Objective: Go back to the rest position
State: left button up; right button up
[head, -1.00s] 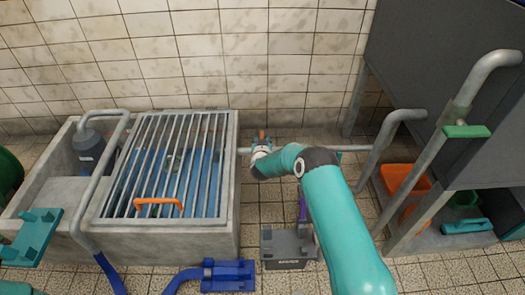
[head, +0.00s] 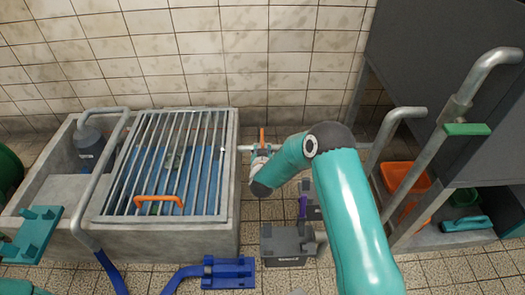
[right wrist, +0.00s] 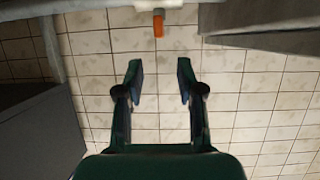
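My right arm (head: 350,220) comes up from the bottom of the head view and bends left, its wrist just in front of the wall pipe. My right gripper (right wrist: 160,72) shows in the right wrist view, open and empty, with tiled wall between its fingers. An orange valve handle (head: 262,136) stands upright on the pipe right of the basin. It also shows in the right wrist view (right wrist: 158,22), beyond the fingertips and apart from them. The right fingers are not clearly visible in the head view.
A concrete basin (head: 170,238) with a barred grate (head: 125,180) stands at left. Grey (head: 287,248) and blue (head: 228,274) pipe stands are on the floor. At right are bent grey pipes (head: 400,120), a dark cabinet (head: 430,60) and an orange bin (head: 403,178).

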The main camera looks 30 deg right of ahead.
jog(key=s+a+f+n+g+y+p, duration=0.1)
jog(key=s+a+f+g+y, duration=0.25)
jog(key=s+a, duration=0.6)
jog(key=s+a+f+n+g+y+p, duration=0.1)
jog(key=s+a+f+g+y+p, duration=0.2)
jog(key=s, duration=1.2)
jog(key=s+a+f+n+g+y, duration=0.2)
jog(key=s+a+g+y, duration=0.25)
jog(key=s+a, duration=0.6)
jog(key=d+r+p, duration=0.1)
jog(key=r+p, duration=1.8)
jog(key=s+d+r+p, duration=0.1)
jog(key=d+r+p, duration=0.1)
jog(key=r+p, duration=1.7)
jog(key=shift+s+r+h, duration=0.2)
jog(key=shift+s+h, duration=0.1)
jog(key=shift+d, duration=0.1)
